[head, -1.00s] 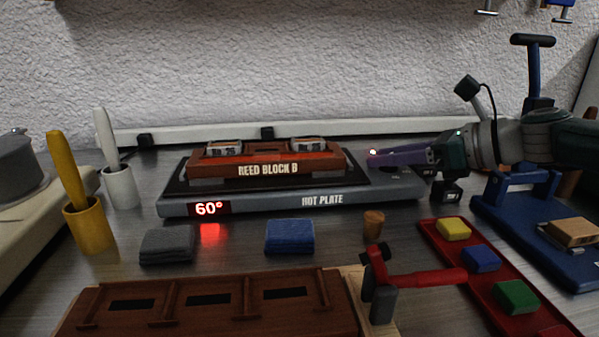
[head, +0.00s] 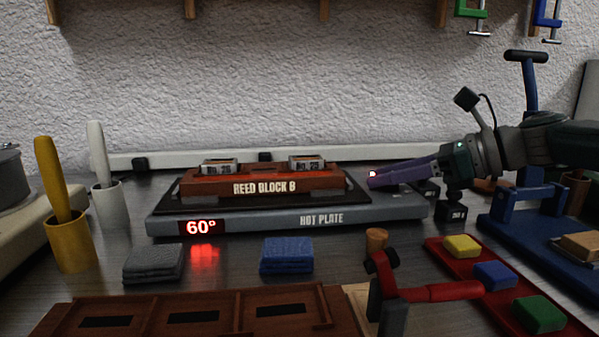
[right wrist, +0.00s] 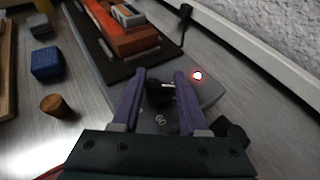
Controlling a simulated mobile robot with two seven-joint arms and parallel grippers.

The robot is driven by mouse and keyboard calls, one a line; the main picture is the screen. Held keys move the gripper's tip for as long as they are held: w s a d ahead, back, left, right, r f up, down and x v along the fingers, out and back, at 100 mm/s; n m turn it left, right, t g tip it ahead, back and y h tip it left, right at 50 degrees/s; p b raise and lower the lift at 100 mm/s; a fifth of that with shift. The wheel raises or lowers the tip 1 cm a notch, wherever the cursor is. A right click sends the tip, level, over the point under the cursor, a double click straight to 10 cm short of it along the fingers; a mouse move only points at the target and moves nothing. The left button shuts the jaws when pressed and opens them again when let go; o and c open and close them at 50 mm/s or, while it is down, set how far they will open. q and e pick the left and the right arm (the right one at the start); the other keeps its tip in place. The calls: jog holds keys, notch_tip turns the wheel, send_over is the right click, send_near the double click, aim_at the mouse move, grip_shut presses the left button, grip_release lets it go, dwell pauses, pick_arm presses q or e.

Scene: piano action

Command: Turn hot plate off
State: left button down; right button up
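The hot plate (head: 265,224) is a grey slab with a dark top, and its red display (head: 202,227) reads 60°. Reed Block B (head: 215,186) sits on top of it. My right gripper (head: 375,180) is over the plate's right end, its purple fingers pointing left. In the right wrist view, the spread fingers (right wrist: 160,78) stand on either side of a black knob (right wrist: 160,92) with a white mark; I cannot tell whether they touch it. A glowing red light (right wrist: 197,75) is beside the right finger. The head view hides the knob. My left gripper is not in view.
A grey cloth (head: 153,263) and a blue cloth (head: 287,255) lie in front of the plate. A red tray (head: 452,262) with coloured blocks and a blue stand (head: 510,225) are at the right. A wooden cork-like piece (head: 377,239) stands near the plate's front right.

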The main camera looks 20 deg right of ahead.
jog(key=o, duration=0.3)
jog(key=shift+r+p, duration=4.95)
jog(key=shift+r, duration=5.1)
